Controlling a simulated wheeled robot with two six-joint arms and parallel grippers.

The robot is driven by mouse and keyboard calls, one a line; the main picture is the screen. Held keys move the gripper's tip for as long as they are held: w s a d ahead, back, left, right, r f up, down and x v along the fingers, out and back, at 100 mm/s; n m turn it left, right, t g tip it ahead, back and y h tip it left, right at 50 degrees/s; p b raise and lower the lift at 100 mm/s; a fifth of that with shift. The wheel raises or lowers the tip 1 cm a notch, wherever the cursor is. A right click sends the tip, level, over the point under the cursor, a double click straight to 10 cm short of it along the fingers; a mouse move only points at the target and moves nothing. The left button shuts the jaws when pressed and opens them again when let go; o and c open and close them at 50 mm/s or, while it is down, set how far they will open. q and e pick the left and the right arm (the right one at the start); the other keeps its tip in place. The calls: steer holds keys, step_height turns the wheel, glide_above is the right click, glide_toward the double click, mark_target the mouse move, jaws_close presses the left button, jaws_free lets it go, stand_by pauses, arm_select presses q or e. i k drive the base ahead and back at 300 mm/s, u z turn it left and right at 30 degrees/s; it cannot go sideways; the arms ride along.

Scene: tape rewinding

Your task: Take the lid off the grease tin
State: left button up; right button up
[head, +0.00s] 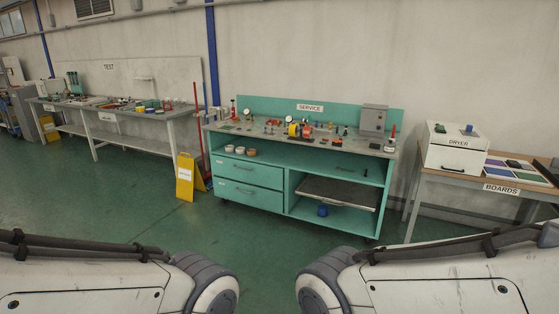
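I cannot pick out the grease tin or its lid for sure at this distance. Several small round containers (239,150) stand on the upper shelf of the teal service bench (240,173), at its left. A small blue object (323,210) sits on the bench's lower right shelf. Many small parts, among them a yellow round piece (293,129), lie on the bench top, too small to name. Only links of my two arms show along the bottom edge. Both grippers are out of view, and the bench is well beyond my arms.
Open green floor (265,260) lies between me and the bench. A yellow floor sign (184,178) stands left of the bench. A test table (140,114) is further left. A white dryer box (455,150) stands on a table at the right.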

mark_target(387, 149)
steer(key=u, duration=0.35)
steer(key=i, duration=2.5)
steer(key=z, duration=0.5)
steer(key=i, duration=1.95)
steer(key=z, duration=1.55)
steer(key=i, duration=0.8)
steer(key=z, duration=0.4)
